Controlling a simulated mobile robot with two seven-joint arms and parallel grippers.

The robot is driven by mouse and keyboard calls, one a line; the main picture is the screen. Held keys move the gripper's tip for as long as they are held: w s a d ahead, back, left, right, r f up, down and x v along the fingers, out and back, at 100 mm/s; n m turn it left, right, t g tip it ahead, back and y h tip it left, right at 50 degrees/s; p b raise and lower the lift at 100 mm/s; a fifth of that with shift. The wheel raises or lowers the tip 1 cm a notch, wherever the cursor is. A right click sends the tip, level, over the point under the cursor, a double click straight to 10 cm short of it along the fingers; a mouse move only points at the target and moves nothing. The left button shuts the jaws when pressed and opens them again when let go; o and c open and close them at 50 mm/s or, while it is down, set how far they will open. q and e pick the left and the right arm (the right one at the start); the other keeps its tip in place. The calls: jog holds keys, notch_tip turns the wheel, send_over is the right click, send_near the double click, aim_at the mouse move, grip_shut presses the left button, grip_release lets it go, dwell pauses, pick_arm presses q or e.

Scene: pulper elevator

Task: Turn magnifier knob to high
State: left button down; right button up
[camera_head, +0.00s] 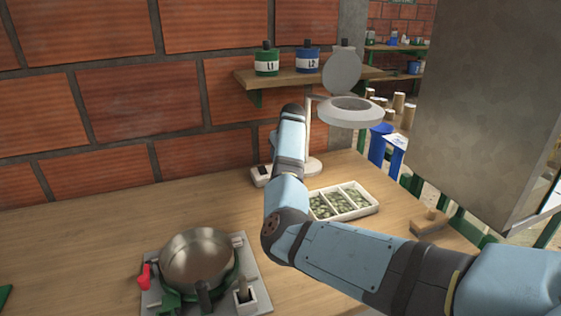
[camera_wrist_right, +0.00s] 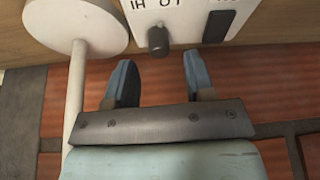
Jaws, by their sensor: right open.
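The magnifier stands on the table against the brick wall in the head view, with a round white ring head (camera_head: 350,113), a raised lid (camera_head: 342,68) and a white base (camera_head: 314,167). Its small white control box (camera_head: 260,177) sits left of the base, partly covered by my right arm. In the right wrist view the dark knob (camera_wrist_right: 158,40) sticks out of the white control box (camera_wrist_right: 185,22). My right gripper (camera_wrist_right: 158,72) is open and empty; the knob lies just beyond and between its fingertips. In the head view this gripper is hidden behind my arm. My left gripper is not visible.
A dark switch (camera_wrist_right: 218,26) sits beside the knob. The magnifier's pole (camera_wrist_right: 74,100) runs close beside one finger. A white divided tray (camera_head: 345,202) lies right of my arm, a metal pan (camera_head: 197,258) front left.

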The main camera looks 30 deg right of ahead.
jog(key=shift+x, duration=1.5)
